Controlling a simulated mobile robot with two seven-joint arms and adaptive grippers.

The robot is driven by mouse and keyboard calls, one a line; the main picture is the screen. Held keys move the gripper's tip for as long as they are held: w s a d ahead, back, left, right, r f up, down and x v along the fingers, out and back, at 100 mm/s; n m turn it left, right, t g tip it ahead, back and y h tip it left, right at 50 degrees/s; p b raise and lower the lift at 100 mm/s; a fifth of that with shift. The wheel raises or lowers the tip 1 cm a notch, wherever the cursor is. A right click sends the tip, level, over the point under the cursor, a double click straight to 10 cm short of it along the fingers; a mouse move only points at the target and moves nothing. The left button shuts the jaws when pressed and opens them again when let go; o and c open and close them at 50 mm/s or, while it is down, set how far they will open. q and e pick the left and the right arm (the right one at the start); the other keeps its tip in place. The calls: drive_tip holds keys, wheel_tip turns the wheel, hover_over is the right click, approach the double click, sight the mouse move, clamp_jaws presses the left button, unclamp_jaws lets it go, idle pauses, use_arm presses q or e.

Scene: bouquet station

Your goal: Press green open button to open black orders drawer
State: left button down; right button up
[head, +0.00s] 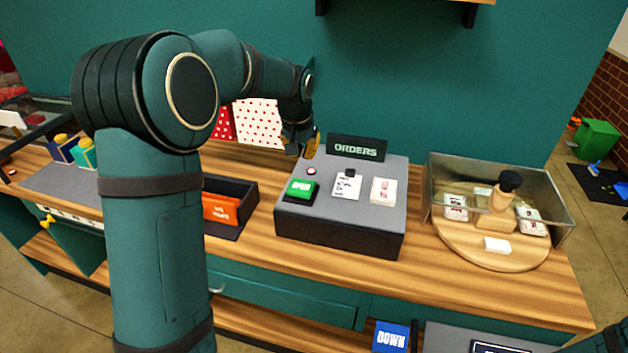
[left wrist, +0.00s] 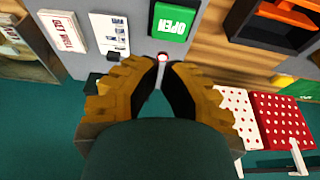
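The green OPEN button (head: 300,188) sits on the front left of the grey-topped orders station (head: 338,215). It also shows in the left wrist view (left wrist: 176,20). The station's black front (head: 338,238) shows no drawer sticking out. A black ORDERS sign (head: 356,148) stands at its back. My left gripper (head: 312,147) is above the station's back left edge, behind the green button and apart from it. In the left wrist view its yellow-brown fingers (left wrist: 158,64) come close together at the tips, with nothing held. My right gripper is out of view.
A small red-and-white button (head: 312,171) is behind the green one. A printed card (head: 346,186) and a white packet (head: 383,191) lie to the right. An open black tray (head: 246,186) with an orange item stands left. A clear-walled case (head: 440,175) stands right.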

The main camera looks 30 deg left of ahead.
sight(307, 190)
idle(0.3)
use_arm(q)
drive_tip(key=x, duration=0.9)
drive_tip(key=s+x, duration=0.1)
drive_tip(key=x, duration=0.3)
drive_tip(key=shift+d+f, duration=0.1)
drive_tip(key=shift+f, duration=0.45)
